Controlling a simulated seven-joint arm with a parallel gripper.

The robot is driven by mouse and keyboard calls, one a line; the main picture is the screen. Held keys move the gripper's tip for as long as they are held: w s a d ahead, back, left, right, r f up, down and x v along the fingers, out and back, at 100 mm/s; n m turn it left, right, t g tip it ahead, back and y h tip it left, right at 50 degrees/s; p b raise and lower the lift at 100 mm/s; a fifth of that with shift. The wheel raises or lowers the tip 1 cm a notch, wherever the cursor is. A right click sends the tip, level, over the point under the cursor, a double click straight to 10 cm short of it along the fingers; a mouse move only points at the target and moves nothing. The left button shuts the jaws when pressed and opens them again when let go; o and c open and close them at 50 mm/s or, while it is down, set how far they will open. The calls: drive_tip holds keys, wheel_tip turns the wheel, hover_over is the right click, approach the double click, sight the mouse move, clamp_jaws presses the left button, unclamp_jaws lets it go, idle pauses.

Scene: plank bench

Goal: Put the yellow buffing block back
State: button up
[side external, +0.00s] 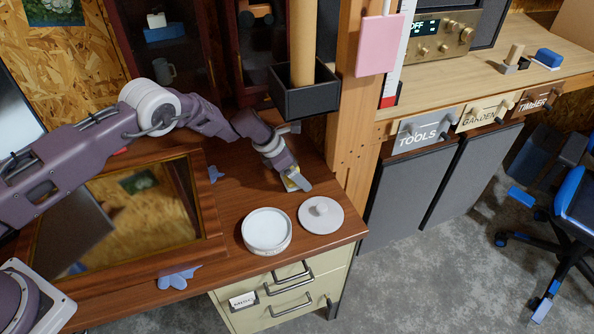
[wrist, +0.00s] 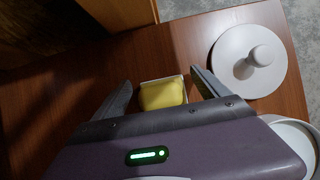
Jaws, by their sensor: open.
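The yellow buffing block (wrist: 160,97) lies on the brown bench top, between the two open fingers of my gripper (wrist: 161,79) in the wrist view. A pale edge shows around its far and right sides; I cannot tell whether this is a tray or part of the block. Gaps show between the block and both fingers. In the side view my gripper (side external: 299,181) is low over the bench and mostly hides the block. An open round white pot (side external: 267,246) stands near the bench's front edge. Its knobbed lid (side external: 334,217) lies flat beside it, to the right.
A dark box (side external: 305,100) holding a tall tan cylinder hangs above and behind my gripper. A wooden post (side external: 355,130) stands at the right. The front edge drops to drawers.

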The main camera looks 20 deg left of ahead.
sight(285, 178)
drive_tip(key=v, duration=0.7)
drive_tip(key=shift+a+r, duration=0.1)
drive_tip(key=shift+r, duration=0.2)
